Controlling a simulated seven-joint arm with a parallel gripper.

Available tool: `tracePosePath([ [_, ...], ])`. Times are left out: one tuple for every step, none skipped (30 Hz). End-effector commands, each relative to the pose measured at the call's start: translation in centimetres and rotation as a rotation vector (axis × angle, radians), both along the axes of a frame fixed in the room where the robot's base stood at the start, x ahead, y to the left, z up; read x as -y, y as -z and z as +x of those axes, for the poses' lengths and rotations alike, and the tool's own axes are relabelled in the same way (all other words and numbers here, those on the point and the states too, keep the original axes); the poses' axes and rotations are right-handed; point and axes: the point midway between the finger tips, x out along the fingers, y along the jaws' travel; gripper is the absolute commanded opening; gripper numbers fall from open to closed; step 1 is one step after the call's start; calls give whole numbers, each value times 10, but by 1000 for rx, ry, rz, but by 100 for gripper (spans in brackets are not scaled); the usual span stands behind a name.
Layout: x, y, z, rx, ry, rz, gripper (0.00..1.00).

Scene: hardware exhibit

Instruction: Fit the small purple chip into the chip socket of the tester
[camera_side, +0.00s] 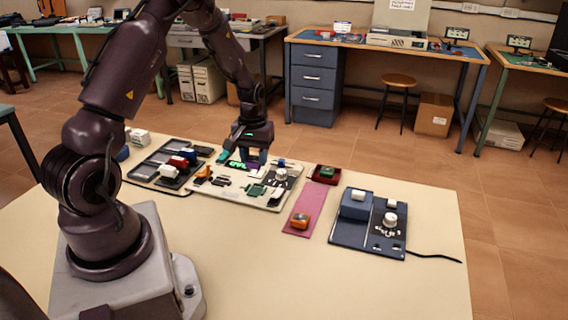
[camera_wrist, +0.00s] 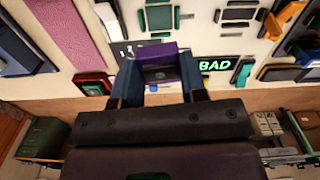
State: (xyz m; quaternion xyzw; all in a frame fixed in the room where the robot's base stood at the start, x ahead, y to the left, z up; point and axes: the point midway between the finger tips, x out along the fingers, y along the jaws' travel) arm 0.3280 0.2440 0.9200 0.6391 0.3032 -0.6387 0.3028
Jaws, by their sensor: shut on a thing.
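The purple chip (camera_wrist: 157,52) is between the fingers of my gripper (camera_wrist: 158,72) in the wrist view, and the gripper is shut on it. In the side view, my gripper (camera_side: 251,152) is over the far edge of the cream tester board (camera_side: 228,190), with a bit of the purple chip (camera_side: 253,164) showing below it. The tester's display (camera_wrist: 220,64) reads "BAD" in green, beside the chip in the wrist view. A green square part (camera_side: 256,190) lies on the board's near half. I cannot make out which spot is the chip socket or whether the chip touches the board.
A white knob (camera_side: 280,175) and a blue button (camera_side: 281,162) stand at the board's right. A dark tray (camera_side: 150,165) with parts is to the left. Right are a red tray (camera_side: 315,172), a pink mat (camera_side: 294,228) and a blue device (camera_side: 345,235). The table front is clear.

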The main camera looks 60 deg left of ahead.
Motion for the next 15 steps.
tracePosePath([
  [1,1,-4,-1,30,-2,22],
  [3,2,-4,-1,51,-3,22],
  [4,3,-4,-3,71,-4,22],
  [3,3,-4,-1,83,-3,22],
  [3,4,-4,-1,92,-2,22],
  [3,6,-4,-1,98,-3,22],
  [3,8,-4,-2,101,-2,22],
  [3,10,-4,-2,102,-2,22],
  [3,13,-3,-1,102,-2,22],
  [3,16,-3,-2,101,-2,22],
  [3,19,-4,-3,101,-3,22],
  [4,23,-4,-3,101,-3,22],
  [3,27,-4,-2,101,-2,22],
  [3,30,-4,-2,101,-2,22],
  [3,35,-4,-3,101,-3,22],
])
